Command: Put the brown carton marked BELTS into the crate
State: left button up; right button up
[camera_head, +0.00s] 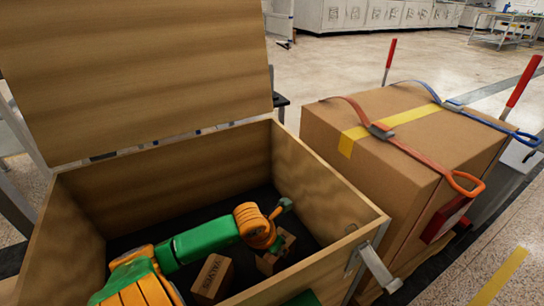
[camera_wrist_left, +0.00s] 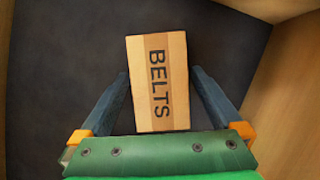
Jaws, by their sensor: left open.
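The brown carton marked BELTS (camera_wrist_left: 158,60) lies on the dark floor of the wooden crate (camera_head: 195,150), its label facing up in the left wrist view. In the head view a small brown carton (camera_head: 272,262) under my left wrist appears to be the same one, partly hidden by the arm. My left arm reaches down into the crate. My left gripper (camera_wrist_left: 158,78) is open, with one finger on each side of the BELTS carton and a visible gap on both sides. My right gripper is not in view.
A second brown carton marked VALVES (camera_head: 212,278) lies in the crate, left of the BELTS carton. The crate's lid (camera_head: 135,75) stands open at the back, and a metal latch (camera_head: 375,265) hangs on the right wall. A large strapped carton (camera_head: 390,150) stands close on the right.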

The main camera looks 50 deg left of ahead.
pick_arm(q)
jog(key=p+v, duration=0.4)
jog(key=v, duration=0.6)
jog(key=shift+d+r, duration=0.1)
jog(key=shift+r, duration=0.25)
jog(key=shift+s+r+p, duration=0.25)
jog(key=shift+r+p, duration=0.05)
jog(key=shift+r, duration=0.1)
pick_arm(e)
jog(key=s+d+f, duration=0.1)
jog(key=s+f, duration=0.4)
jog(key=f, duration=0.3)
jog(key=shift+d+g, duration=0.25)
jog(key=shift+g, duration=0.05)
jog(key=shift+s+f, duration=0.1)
